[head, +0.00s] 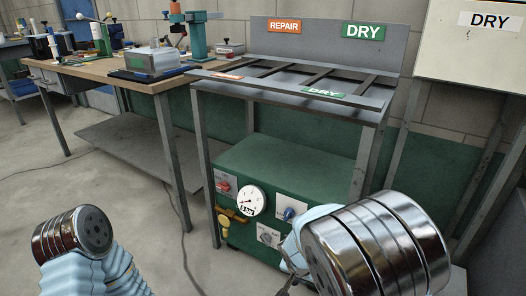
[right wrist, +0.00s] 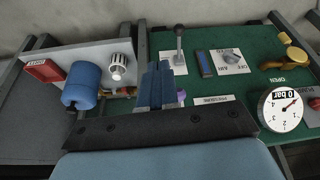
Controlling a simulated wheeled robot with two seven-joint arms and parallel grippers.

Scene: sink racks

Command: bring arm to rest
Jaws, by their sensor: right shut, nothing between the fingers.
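My right gripper (right wrist: 158,85) is shut and empty in the right wrist view, its two blue fingers pressed together in front of the green machine panel (right wrist: 212,82). In the head view my right arm comes in at the lower right, in front of the green machine (head: 290,165), and hides part of its front. My left arm shows at the lower left of the head view over bare floor. Its gripper is out of view.
A metal rack (head: 285,92) marked REPAIR and DRY stands above the machine. A cluttered workbench (head: 120,70) is at left. A cable lies on the floor. Floor at lower left is clear.

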